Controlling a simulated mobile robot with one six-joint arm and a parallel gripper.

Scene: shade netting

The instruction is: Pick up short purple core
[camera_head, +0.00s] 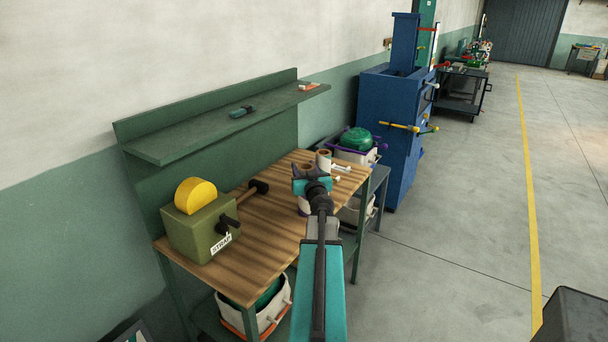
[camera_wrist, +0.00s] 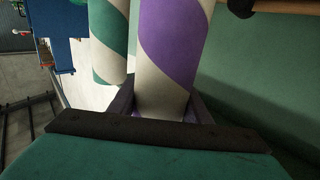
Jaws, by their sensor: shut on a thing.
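In the wrist view, a purple-and-white striped core (camera_wrist: 170,50) stands between the two fingers of my gripper (camera_wrist: 160,104), which is shut on it. A green-and-white striped core (camera_wrist: 110,48) is close beside it on the left, outside the fingers. In the head view, my gripper (camera_head: 309,172) is over the right end of the wooden bench (camera_head: 260,225). A pale core with a brown top (camera_head: 323,158) shows just behind it. My gripper and arm hide much of the cores there, and I cannot tell whether the held core touches the bench.
An olive box (camera_head: 200,230) with a yellow disc (camera_head: 196,194) and a dark-headed tool (camera_head: 253,192) sit on the bench's left part. Small white pieces (camera_head: 341,168) lie right of my gripper. A green shelf (camera_head: 220,122) overhangs the back. A blue machine (camera_head: 388,130) stands beyond.

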